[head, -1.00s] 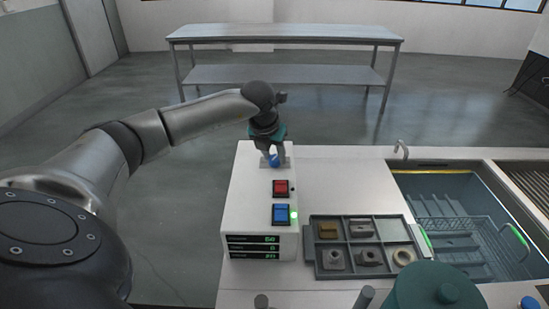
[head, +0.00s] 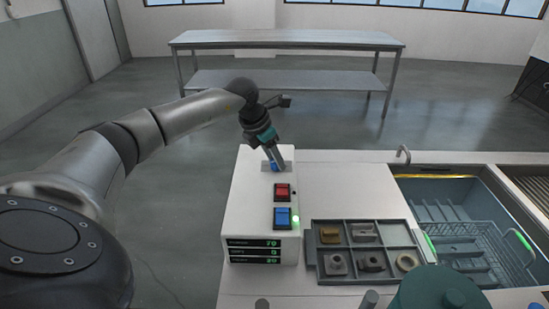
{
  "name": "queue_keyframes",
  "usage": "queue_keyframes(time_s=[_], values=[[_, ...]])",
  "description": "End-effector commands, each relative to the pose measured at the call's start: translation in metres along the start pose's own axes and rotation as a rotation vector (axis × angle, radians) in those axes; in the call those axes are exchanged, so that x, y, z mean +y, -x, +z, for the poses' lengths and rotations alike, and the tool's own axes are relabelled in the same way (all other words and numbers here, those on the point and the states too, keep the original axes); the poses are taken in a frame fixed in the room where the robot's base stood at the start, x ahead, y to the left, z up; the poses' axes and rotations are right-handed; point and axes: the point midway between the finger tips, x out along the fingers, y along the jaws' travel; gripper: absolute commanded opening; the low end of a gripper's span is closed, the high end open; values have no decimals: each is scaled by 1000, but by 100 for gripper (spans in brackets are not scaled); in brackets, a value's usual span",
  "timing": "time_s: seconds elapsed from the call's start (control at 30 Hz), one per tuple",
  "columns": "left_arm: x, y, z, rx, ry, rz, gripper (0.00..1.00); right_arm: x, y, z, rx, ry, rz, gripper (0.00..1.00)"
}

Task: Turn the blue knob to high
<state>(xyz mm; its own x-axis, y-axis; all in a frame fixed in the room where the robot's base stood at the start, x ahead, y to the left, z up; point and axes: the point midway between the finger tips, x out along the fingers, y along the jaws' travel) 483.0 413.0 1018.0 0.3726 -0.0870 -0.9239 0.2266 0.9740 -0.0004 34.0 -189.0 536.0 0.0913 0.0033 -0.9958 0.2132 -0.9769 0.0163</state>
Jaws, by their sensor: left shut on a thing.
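The blue knob (head: 274,167) sits at the far end of the top of the white control box (head: 246,206), mostly hidden by my gripper. My left gripper (head: 275,163) comes down on it from above, tilted, and is shut on it. The display (head: 254,250) on the box front shows green digits; the top line seems to read 70. My right gripper is not in view.
A grey compartment tray (head: 313,268) with several small metal parts lies right of the box. Further right is a tank (head: 424,180) with a wire basket (head: 478,247). A green round lid (head: 440,290) is at the front. The counter behind the tray is clear.

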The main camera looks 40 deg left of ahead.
Motion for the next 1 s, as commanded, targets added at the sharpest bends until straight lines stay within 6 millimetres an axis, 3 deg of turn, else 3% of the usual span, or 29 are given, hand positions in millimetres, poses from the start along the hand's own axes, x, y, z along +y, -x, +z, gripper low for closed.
queue_keyframes(time_s=[0.33, 0.37, 0.6, 0.87, 1.0], values=[[0, 1, 2, -5, -5, 1, 0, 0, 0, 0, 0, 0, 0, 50], [0, 1, 2, -5, -5, 1, 44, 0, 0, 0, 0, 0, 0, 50], [0, 1, 1, -2, -4, 0, 71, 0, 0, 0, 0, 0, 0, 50], [0, 1, 0, -1, -3, 0, 72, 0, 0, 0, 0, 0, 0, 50], [1, 10, 0, -1, -3, 0, 72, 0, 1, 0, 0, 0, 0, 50]])
